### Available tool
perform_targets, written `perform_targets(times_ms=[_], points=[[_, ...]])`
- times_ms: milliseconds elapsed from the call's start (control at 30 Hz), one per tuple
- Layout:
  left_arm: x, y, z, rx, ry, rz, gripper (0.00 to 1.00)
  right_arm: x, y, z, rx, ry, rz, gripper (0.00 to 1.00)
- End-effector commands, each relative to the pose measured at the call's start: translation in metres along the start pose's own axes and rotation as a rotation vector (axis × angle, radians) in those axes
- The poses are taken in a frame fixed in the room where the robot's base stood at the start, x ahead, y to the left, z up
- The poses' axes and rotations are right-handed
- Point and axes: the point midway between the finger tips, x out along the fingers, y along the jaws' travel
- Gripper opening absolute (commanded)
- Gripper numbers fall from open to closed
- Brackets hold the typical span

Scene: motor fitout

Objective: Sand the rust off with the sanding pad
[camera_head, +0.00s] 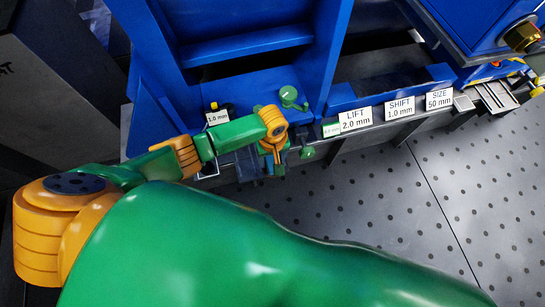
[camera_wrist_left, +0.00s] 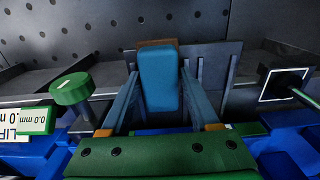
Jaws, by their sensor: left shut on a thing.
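My left gripper (camera_head: 264,168) is at the front edge of the blue machine in the head view, pointing down and partly hidden by its own wrist. In the left wrist view my left gripper (camera_wrist_left: 158,85) is shut on the sanding pad (camera_wrist_left: 158,78), a blue block with a brown strip at its far end. The pad sits between the two blue fingers. In the head view I cannot make out the pad clearly. I see no clear rust patch in either view. My right gripper is not in view.
The blue machine (camera_head: 230,42) has green knobs (camera_head: 288,93) near the gripper. The dotted grey floor (camera_head: 400,200) is clear. A black plate with a white outline (camera_wrist_left: 283,85) stands beside the gripper.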

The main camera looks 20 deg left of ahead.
Motion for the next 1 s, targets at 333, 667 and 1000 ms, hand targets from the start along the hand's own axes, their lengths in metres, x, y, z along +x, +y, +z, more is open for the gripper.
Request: perform_targets(times_ms=[333, 667, 1000], points=[[0.000, 0.000, 0.000, -0.001, -0.001, 0.000, 0.17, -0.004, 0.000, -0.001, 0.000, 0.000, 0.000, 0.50], [0.004, 0.000, 0.000, 0.000, -0.001, 0.000, 0.17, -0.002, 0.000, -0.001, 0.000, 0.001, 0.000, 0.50], [0.009, 0.000, 0.000, 0.000, 0.000, 0.001, 0.17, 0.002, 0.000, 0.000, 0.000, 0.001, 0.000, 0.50]])
